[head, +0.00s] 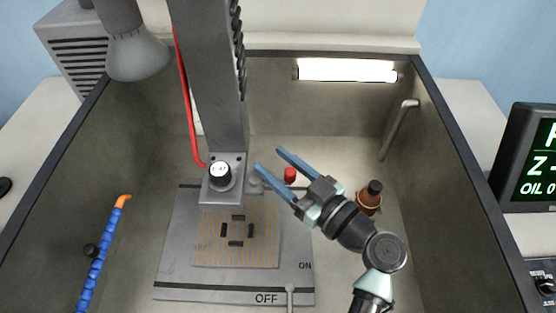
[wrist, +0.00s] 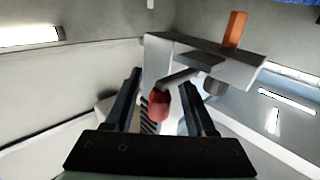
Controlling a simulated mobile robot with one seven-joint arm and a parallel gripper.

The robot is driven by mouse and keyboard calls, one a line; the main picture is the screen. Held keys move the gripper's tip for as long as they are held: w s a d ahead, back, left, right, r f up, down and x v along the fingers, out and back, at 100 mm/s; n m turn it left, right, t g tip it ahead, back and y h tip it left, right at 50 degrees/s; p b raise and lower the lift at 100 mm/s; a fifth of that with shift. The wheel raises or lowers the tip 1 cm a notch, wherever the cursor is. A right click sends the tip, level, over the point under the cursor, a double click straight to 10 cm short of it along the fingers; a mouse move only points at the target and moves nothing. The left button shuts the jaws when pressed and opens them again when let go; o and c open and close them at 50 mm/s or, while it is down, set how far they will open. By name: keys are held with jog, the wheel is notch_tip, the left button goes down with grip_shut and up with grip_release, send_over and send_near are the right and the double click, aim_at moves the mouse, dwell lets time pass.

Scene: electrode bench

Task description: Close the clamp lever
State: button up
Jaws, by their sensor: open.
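The clamp lever has a red knob (head: 290,174) on a short grey arm at the right side of the machine head (head: 222,180). In the wrist view the red knob (wrist: 159,105) hangs from a metal rod that runs up to the grey head plate (wrist: 215,62). My gripper (head: 268,159) is open, its two blue fingers pointing toward the head. In the wrist view the knob appears between the two dark fingers (wrist: 162,77); I cannot tell whether they touch it. The rod's joint at the head is partly hidden by a finger in the head view.
A work plate with OFF and ON marks (head: 180,240) lies below the head, with a small lever (head: 290,295) at its front. A brown bottle (head: 369,200) stands right of my gripper. A blue hose (head: 92,275) is at left. Tank walls (head: 465,190) surround the space.

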grip_shut()
dwell(1.4)
